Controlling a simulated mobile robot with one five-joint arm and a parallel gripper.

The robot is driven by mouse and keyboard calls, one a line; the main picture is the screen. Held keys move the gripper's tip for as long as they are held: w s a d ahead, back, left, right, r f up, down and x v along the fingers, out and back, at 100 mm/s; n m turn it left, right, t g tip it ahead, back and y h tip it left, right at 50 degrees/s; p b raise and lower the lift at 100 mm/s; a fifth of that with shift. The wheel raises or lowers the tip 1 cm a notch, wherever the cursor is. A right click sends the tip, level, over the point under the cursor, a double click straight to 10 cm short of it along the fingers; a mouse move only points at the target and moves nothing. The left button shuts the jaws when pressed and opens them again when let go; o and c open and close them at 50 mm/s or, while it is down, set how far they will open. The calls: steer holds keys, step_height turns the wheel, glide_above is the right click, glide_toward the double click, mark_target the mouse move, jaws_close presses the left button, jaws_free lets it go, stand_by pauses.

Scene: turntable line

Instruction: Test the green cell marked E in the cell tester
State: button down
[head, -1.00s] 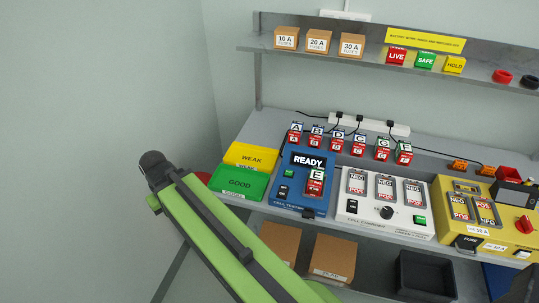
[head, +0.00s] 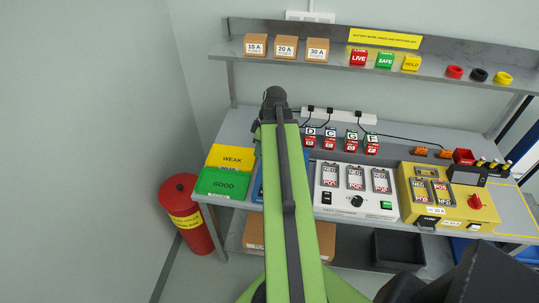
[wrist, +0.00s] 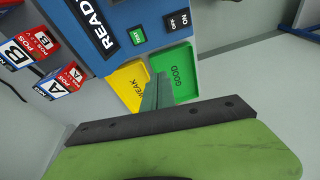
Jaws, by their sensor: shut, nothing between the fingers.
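The blue cell tester (wrist: 120,40) shows at the top of the wrist view, with its display (wrist: 92,22) reading READY and a green button (wrist: 138,36). In the head view only slivers of the tester (head: 258,188) show beside my arm. The green cell marked E is hidden; the tester's slot is not visible in either view. My gripper (wrist: 157,92) is shut and empty, over the yellow WEAK tray (wrist: 128,82) and the green GOOD tray (wrist: 180,72) as the wrist view sees it. My arm hides the gripper in the head view.
Cells A (wrist: 62,82) and B (wrist: 28,48) stand left in the wrist view. Cells D, C, G and F (head: 372,145) stand at the bench's back. A white charger (head: 340,208) and yellow fuse unit (head: 455,215) stand right of the tester.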

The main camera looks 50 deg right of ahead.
steer(key=s+d+r+n, duration=0.1)
steer(key=s+d+r, duration=0.1)
steer(key=s+d, duration=0.2)
steer(key=shift+s+d+r+t+p, duration=0.2)
steer(key=shift+s+d+t+p, duration=0.15)
steer(key=shift+d, duration=0.5)
steer(key=shift+w+f, duration=0.1)
steer(key=b+x, duration=0.9)
steer(key=s+b+x, duration=0.1)
steer(key=b+x, duration=0.3)
steer(key=shift+w+d+f, duration=0.1)
steer(key=shift+d+f, duration=0.1)
steer(key=shift+f, duration=0.25)
steer(key=shift+f+b, duration=0.1)
steer(key=shift+b, duration=0.2)
